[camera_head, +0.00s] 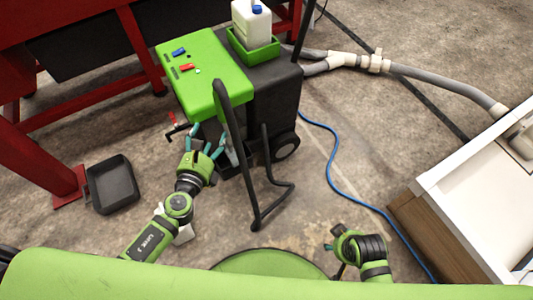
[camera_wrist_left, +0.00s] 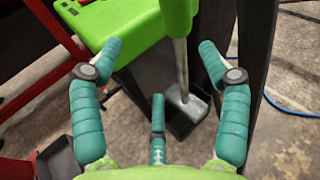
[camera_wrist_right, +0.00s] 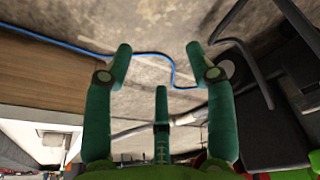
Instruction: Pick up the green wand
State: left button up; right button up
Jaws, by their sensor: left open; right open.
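The green wand (camera_wrist_left: 180,18) shows in the left wrist view with a green upper part and a grey shaft running down to a grey foot at a black holder on the machine's side. It stands nearly upright just beyond my left gripper (camera_wrist_left: 160,48), whose spread teal fingers are open and empty. In the head view my left gripper (camera_head: 208,140) is beside the green and black machine (camera_head: 190,70), and the wand is mostly hidden there. My right gripper (camera_wrist_right: 158,50) is open and empty, low at the right in the head view (camera_head: 338,255).
A black bent-tube handle (camera_head: 228,130) stands close to the right of my left gripper. A black tray (camera_head: 112,184) lies on the floor beside a red frame (camera_head: 35,160). A blue hose (camera_head: 334,165) crosses the floor. A white-topped cabinet (camera_head: 460,190) is at right.

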aim_at(218, 113)
pick_arm(q)
jog(key=r+m, duration=0.1)
jog(key=w+d+r+m+t+h, duration=0.1)
jog(key=r, duration=0.1)
jog(key=d+r+m+b, duration=0.1)
jog(key=m, duration=0.1)
jog(key=shift+w+d+r+t, duration=0.1)
jog(key=shift+w+r+t, duration=0.1)
jog(key=shift+t, duration=0.2)
jog(key=w, duration=0.6)
jog(key=shift+w+d+f+b, duration=0.1)
jog(key=shift+w+f+b, duration=0.05)
jog(key=shift+f+b, duration=0.25)
jog(key=shift+r, duration=0.1)
grip_shut()
pick_arm(e)
jog(key=r, duration=0.3)
jog(key=shift+w+r, duration=0.15)
jog(key=shift+w, duration=0.2)
